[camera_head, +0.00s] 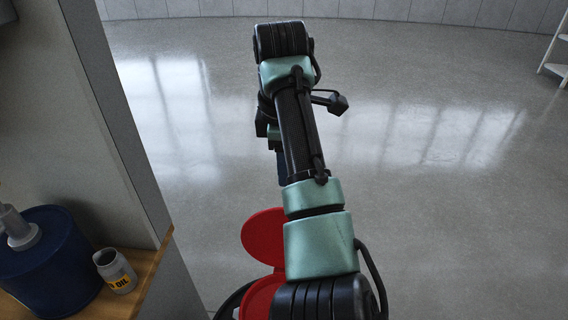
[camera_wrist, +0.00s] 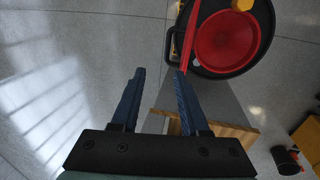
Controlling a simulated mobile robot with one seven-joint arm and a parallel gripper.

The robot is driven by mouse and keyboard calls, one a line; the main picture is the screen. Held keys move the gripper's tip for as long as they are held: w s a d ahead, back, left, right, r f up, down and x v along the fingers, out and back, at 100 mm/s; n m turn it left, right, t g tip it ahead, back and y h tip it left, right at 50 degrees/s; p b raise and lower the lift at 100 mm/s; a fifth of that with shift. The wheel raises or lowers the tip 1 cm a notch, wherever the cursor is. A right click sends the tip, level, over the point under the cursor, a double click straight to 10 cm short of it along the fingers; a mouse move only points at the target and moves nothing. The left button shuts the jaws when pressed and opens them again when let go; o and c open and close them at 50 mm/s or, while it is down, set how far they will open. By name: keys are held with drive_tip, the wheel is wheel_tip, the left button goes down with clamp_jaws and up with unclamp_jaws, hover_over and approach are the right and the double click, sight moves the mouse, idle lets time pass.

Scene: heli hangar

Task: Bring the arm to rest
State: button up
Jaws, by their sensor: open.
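My gripper (camera_wrist: 159,72) shows in the wrist view with its two blue fingers apart and nothing between them. In the head view my arm reaches forward over the floor. It hides most of the gripper there, and only a bit of dark blue finger (camera_head: 282,168) shows below the arm. In the wrist view the fingertips point toward bare floor, to the left of a black round container with a red inside (camera_wrist: 228,42).
A red lid (camera_head: 264,236) stands close beside my arm, partly hidden by it. At left, a blue drum (camera_head: 45,265) and an oil jar (camera_head: 115,271) stand on a wooden ledge (camera_head: 150,268) by a grey wall (camera_head: 110,130). A white rack (camera_head: 556,50) is far right. The floor ahead is clear.

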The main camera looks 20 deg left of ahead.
drive_tip(key=shift+w, duration=0.1)
idle(0.3)
wheel_tip(320, 180, up, 20)
drive_tip(key=w+d+m+t+y, duration=0.1)
drive_tip(key=m+t+y, duration=0.2)
drive_tip(key=m+t, duration=0.3)
drive_tip(key=w+d+r+m+t+y, duration=0.1)
drive_tip(key=w+m+t+y, duration=0.1)
drive_tip(key=m+t, duration=0.35)
drive_tip(key=s+d+r+m+t+h, duration=0.2)
drive_tip(key=s+d+r+m+t, duration=0.3)
drive_tip(key=s, duration=0.5)
drive_tip(key=s+d+r+m+t+h, duration=0.3)
drive_tip(key=s+d+r+t, duration=0.5)
drive_tip(key=s+r, duration=0.3)
drive_tip(key=shift+d+r+m+t+h, duration=0.3)
drive_tip(key=shift+d+r+m+t, duration=0.05)
drive_tip(key=shift+d+m, duration=0.5)
